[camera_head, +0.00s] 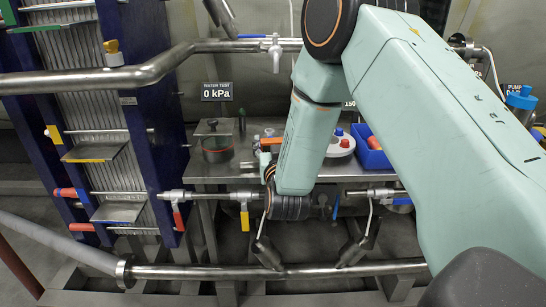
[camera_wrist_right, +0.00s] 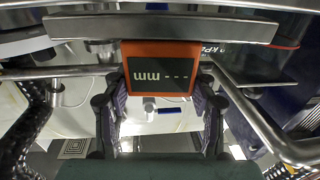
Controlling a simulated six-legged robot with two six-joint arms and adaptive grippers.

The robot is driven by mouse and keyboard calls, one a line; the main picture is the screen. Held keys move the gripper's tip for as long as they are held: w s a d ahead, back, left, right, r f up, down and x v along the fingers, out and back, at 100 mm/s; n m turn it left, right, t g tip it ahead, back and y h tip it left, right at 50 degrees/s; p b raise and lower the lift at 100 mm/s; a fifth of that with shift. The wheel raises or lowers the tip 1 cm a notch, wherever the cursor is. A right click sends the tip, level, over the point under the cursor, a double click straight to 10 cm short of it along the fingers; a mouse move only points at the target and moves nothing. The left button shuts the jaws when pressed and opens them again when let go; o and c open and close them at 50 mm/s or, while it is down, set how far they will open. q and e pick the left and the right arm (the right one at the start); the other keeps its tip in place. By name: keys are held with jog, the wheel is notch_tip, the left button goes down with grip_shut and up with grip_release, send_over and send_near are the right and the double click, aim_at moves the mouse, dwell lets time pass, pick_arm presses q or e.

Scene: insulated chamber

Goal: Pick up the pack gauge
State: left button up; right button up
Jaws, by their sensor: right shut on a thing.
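The pack gauge (camera_wrist_right: 160,72) is an orange-framed block with a dark display that reads "--- mm", upside down in the right wrist view. My right gripper (camera_wrist_right: 160,88) is shut on it, with one dark finger against each side. In the head view my green right arm comes in from the right and bends down over the bench, where its wrist (camera_head: 288,206) hides most of what lies behind it. My left gripper is not in view.
A blue-framed plate pack (camera_head: 148,110) stands at the left. A sign (camera_head: 217,91) reads 0 kPa.

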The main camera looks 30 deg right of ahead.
aim_at(272, 140)
jog(key=shift+r+p, duration=1.65)
jog(key=shift+r, duration=0.45)
